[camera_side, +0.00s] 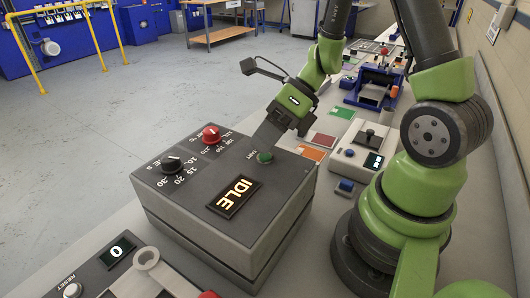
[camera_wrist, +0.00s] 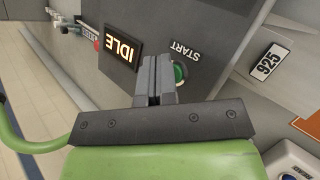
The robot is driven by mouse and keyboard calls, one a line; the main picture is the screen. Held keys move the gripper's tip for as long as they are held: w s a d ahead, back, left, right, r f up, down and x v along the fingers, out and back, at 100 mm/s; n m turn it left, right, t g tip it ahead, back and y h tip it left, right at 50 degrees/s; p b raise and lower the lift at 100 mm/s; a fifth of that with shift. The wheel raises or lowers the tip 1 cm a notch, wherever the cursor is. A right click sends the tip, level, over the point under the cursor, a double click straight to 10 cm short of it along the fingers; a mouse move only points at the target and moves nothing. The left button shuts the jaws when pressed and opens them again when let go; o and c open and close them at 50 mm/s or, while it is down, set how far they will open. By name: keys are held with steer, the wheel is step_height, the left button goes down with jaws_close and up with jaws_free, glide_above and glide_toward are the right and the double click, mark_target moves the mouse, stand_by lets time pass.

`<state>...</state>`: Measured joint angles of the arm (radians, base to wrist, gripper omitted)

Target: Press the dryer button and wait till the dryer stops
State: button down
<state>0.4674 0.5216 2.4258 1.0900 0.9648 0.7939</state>
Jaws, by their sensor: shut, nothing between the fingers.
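The dryer (camera_side: 170,210) is a dark grey box on the bench, and its top panel also shows in the wrist view (camera_wrist: 100,75). Its lit display (camera_side: 234,197) reads IDLE, also in the wrist view (camera_wrist: 124,49). The green START button (camera_side: 265,157) is on the top panel beside the display. In the wrist view the button (camera_wrist: 181,72) is partly hidden behind my fingertips. My gripper (camera_side: 265,136) is shut and empty, its fingers pointing down close to the button. I cannot tell whether they touch it. A red knob (camera_side: 211,134) and a black knob (camera_side: 172,163) are on the panel.
A device with a small lever and display (camera_side: 366,145) stands right of the dryer, near orange (camera_side: 311,152) and red (camera_side: 323,139) pieces. A counter reading 0 (camera_side: 117,250) is at front left. More equipment lines the bench behind. The floor at left is clear.

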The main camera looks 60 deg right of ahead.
steer(key=shift+f, duration=0.15)
stand_by(0.3)
steer(key=shift+r, duration=0.9)
steer(key=shift+r, duration=2.5)
